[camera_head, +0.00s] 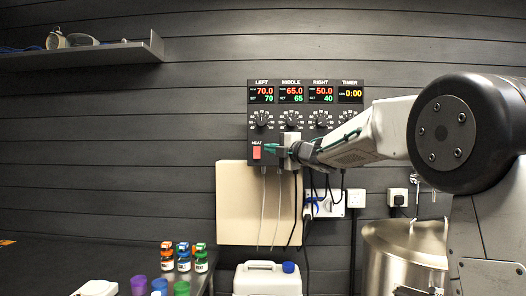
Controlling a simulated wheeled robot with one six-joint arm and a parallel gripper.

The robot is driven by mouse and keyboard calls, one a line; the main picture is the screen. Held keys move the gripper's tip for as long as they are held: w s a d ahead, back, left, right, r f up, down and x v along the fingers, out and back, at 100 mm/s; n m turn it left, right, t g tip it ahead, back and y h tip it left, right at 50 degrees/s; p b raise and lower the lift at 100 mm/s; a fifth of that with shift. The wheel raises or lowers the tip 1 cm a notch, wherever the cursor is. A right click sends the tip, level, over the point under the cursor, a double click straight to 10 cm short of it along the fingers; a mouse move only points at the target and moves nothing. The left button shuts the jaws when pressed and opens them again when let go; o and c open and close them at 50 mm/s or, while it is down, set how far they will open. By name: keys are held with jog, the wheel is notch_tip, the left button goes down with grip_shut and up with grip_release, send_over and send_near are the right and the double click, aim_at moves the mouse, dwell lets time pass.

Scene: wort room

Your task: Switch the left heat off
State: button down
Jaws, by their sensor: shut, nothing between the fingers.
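The black control panel (277,88) hangs on the dark plank wall. Its LEFT column shows 70.0 in red above 70 in green, with a black dial (262,118) below. Under the word HEAT sits a red rocker switch, the left heat switch (257,152). My gripper (267,148) reaches in from the right, in front of the panel. Its teal fingertips are shut and empty, close to the right of the red switch. Whether they touch it I cannot tell. My gripper and arm hide the lower panel under MIDDLE and RIGHT. Which way the switch is tipped is too small to tell.
A beige board (230,205) and hanging cables are below the panel. A steel pot (405,245) stands at the lower right. A white jerrycan (267,279) with a blue cap and several small bottles (184,262) stand below. A shelf (90,55) is at upper left.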

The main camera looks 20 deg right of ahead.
jog(key=v, duration=0.2)
jog(key=r+v, duration=0.1)
jog(key=v, duration=0.1)
jog(key=shift+s+d, duration=0.1)
jog(key=shift+s, duration=0.3)
jog(key=s+d+f+m+g+h, duration=0.2)
jog(key=d+f+m+h, duration=0.8)
jog(key=m, duration=0.2)
jog(key=s+d+f+m+g+h, duration=0.2)
jog(key=s+f+m+g+h, duration=0.15)
jog(key=s+f+m, duration=0.5)
jog(key=s+a+f+m+g+y, duration=0.1)
jog(key=s+a+f+g, duration=0.2)
jog(key=s, duration=1)
jog(key=s+a+f+m+g+y, duration=0.1)
jog(key=s+a+f+g, duration=0.3)
jog(key=s, duration=0.9)
jog(key=s+a+f+m+g+y, duration=0.2)
jog(key=s+a+f, duration=0.3)
jog(key=s, duration=0.9)
jog(key=shift+a+f+g+y, duration=0.45)
jog(key=shift+a+g, duration=0.2)
jog(key=shift+a, duration=0.25)
